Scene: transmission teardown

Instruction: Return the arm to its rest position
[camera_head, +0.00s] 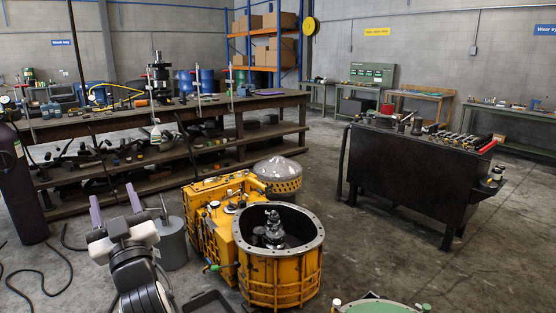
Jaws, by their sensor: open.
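My arm (140,275) rises from the lower left of the head view. My gripper (112,192) is at its upper end, with two purple-grey fingers spread apart and pointing up and away. Nothing shows between the fingers. The gripper appears in front of the long workbench's lower shelves and to the left of the yellow transmission housing (275,272). How far it is from these things is hard to tell.
A grey bucket (172,245) stands just right of my gripper. A dark gas cylinder (20,190) and a floor hose (40,290) are at the left. A wooden workbench (150,120) runs behind. A black tool cart (400,175) stands right, with open floor (375,255) before it.

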